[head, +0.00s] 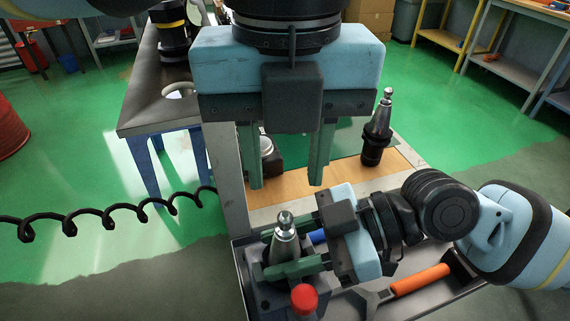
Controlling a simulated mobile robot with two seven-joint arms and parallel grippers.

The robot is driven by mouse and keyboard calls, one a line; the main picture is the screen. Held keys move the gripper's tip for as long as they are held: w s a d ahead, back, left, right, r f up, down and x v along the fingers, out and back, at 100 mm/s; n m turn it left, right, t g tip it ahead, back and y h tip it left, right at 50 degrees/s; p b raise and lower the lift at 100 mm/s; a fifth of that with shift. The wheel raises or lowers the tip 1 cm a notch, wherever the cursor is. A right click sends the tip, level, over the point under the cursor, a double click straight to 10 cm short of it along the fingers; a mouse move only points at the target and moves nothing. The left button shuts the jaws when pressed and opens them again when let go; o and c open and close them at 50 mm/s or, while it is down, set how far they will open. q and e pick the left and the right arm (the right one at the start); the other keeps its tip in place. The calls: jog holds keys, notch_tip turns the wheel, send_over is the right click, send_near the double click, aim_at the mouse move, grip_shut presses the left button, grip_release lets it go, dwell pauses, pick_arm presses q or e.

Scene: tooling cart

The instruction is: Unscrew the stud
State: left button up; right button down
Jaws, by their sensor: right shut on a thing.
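A metal tool-holder cone (284,247) stands upright at the near left of the cart's lower tray, with a shiny stud (285,219) on its top. My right gripper (278,254) reaches in from the right and is shut on the cone below the stud. One green finger crosses in front; the other is partly hidden behind. My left gripper (287,186) hangs above and behind the cone, pointing down. Its two fingers are wide apart with nothing between them, and it does not touch the stud.
Another tool holder (376,139) with a stud stands on the wooden cart top (405,172). A red knob (303,298) sits just in front of the held cone. An orange-handled tool (420,280) lies in the grey tray (468,287). A dark-topped table (145,105) stands at left.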

pick_arm(q)
jog(key=m, duration=0.6)
jog(key=shift+d+m, duration=0.1)
jog(key=shift+m, duration=0.2)
jog(key=m, duration=0.6)
jog(key=shift+s, duration=0.1)
jog(key=m, duration=0.6)
jog(key=shift+m, duration=0.4)
jog(key=m, duration=0.4)
jog(key=shift+m, duration=0.4)
jog(key=m, duration=0.7)
jog(key=shift+m, duration=0.4)
jog(key=m, duration=0.4)
jog(key=shift+m, duration=0.3)
jog(key=m, duration=0.4)
jog(key=shift+m, duration=0.4)
jog(key=m, duration=0.5)
